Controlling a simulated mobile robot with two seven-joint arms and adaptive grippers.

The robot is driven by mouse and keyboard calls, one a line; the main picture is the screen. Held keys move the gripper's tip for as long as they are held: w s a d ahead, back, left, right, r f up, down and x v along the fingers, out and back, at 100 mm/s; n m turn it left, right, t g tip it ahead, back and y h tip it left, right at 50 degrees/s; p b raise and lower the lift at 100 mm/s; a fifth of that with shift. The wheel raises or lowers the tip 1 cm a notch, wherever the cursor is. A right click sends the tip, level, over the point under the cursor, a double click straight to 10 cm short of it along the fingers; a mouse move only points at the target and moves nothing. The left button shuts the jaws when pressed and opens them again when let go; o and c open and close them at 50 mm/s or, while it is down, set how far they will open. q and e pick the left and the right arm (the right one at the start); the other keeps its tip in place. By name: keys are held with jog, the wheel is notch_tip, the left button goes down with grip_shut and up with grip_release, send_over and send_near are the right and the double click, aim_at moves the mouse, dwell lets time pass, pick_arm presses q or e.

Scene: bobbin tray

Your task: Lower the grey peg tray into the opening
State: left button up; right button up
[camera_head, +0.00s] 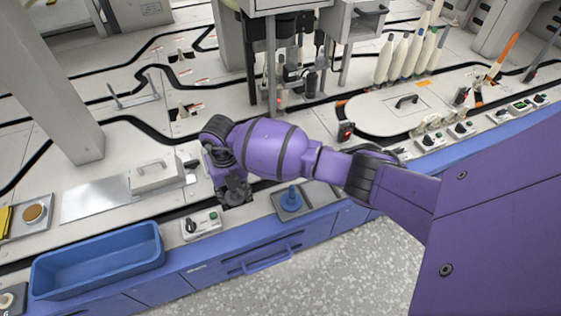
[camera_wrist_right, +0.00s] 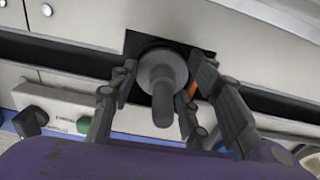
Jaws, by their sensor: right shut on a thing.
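My right gripper (camera_head: 236,196) points down over the front strip of the machine top in the head view. In the right wrist view, my right gripper (camera_wrist_right: 158,110) has its fingers on either side of the round grey peg of the grey peg tray (camera_wrist_right: 162,78) and is shut on it. A dark square opening (camera_wrist_right: 134,42) shows behind and around the peg, so the tray is over or at it; its exact height and seating are hidden. In the head view my gripper hides the tray, and only a dark edge of the opening shows. My left gripper is not in view.
A switch box (camera_head: 201,224) is close at the left front. An empty blue bin (camera_head: 98,260) is further left. A metal block with a handle (camera_head: 153,175) and a machine column (camera_head: 270,65) are nearby.

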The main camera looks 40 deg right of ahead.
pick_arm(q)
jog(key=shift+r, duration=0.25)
pick_arm(e)
jog(key=shift+w+r, duration=0.15)
jog(key=shift+r, duration=0.05)
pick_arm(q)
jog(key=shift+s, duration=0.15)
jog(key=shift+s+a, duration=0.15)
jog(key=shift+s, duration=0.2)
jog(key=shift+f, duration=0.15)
pick_arm(e)
jog(key=shift+f, duration=0.35)
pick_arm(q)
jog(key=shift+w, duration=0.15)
